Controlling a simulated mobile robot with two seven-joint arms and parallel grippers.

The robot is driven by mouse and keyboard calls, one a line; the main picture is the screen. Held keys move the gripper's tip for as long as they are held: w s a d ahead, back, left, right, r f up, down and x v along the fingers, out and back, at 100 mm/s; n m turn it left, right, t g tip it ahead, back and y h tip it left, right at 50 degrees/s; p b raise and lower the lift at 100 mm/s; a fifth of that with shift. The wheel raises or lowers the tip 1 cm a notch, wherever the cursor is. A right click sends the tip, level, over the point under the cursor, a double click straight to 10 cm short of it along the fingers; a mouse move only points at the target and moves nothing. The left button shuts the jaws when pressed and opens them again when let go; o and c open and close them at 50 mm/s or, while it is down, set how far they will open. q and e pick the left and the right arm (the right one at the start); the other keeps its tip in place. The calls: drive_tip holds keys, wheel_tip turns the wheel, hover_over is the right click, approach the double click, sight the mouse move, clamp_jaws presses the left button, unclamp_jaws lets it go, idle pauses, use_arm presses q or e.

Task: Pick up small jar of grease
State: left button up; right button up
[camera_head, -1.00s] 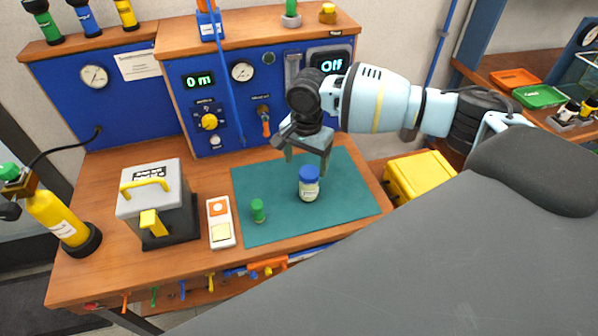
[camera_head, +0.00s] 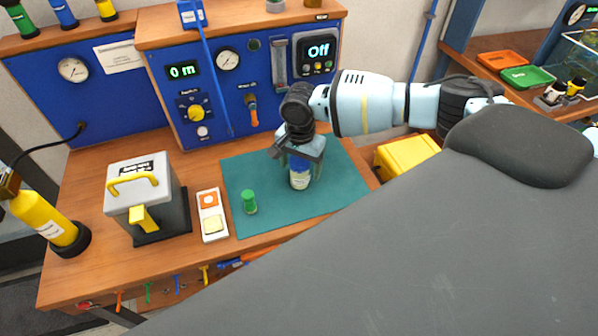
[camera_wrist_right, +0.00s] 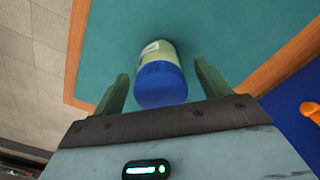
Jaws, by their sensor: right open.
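A small jar with a blue lid and pale label (camera_head: 300,178) stands upright on the green mat (camera_head: 340,197). My right gripper (camera_head: 301,170) has come down over it, with the fingers on either side of the jar. In the right wrist view the jar (camera_wrist_right: 160,80) lies between the two open fingers of the right gripper (camera_wrist_right: 160,85), with a visible gap at each side. A smaller green-capped container (camera_head: 249,202) stands on the mat to the left of the jar. My left gripper is not in view.
A grey box with yellow handles (camera_head: 146,195) and a white switch panel (camera_head: 211,215) stand left of the mat. The blue control panel (camera_head: 215,105) rises behind. A yellow case (camera_head: 405,153) is at the right. The mat's right part is clear.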

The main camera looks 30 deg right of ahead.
drive_tip(key=shift+f, duration=0.55)
drive_tip(key=c, duration=1.3)
drive_tip(key=shift+o, duration=0.2)
drive_tip(key=shift+r, duration=0.1)
